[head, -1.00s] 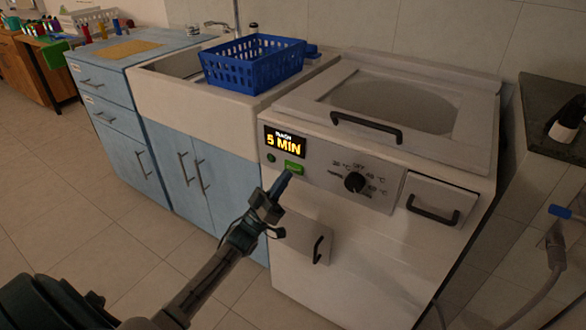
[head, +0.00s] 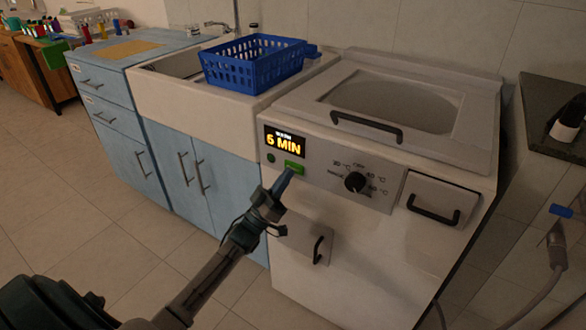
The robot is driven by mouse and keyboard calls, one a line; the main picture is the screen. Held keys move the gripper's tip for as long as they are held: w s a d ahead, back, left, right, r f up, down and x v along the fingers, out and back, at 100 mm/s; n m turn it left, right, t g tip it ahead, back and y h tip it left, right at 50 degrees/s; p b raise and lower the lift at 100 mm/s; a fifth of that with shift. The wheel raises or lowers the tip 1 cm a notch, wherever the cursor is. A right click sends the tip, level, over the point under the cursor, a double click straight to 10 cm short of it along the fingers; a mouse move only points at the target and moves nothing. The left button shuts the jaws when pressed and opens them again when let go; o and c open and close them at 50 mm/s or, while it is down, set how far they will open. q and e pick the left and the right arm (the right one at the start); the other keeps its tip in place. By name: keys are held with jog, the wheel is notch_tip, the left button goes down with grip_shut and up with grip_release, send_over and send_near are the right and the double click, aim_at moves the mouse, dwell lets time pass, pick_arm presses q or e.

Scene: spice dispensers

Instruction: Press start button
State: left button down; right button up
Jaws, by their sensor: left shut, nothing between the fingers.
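The white washing machine (head: 350,270) stands in the middle right, its grey control panel facing me. The green start button (head: 295,168) sits on the panel below a lit display (head: 285,142) that reads "5 MIN" in orange. My left gripper (head: 285,178) is shut and empty, with its blue tip at the lower edge of the green button. I cannot tell whether the tip touches it. A black temperature knob (head: 355,182) is to the right of the button. My right gripper is not in view.
A drawer front with a black handle (head: 434,212) is on the machine's right. A small flap (head: 304,240) is beneath the panel, close to my left gripper. A blue basket (head: 253,63) rests on the sink at left. A blue cabinet (head: 110,100) stands farther left.

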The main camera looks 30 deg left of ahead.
pick_arm(q)
jog(key=shift+w, duration=0.35)
dwell(0.3)
jog(key=shift+s, duration=0.8)
jog(key=s+p, duration=0.3)
jog(key=s, duration=0.2)
jog(key=shift+a, duration=0.1)
jog(key=shift+f, duration=0.1)
dwell(0.9)
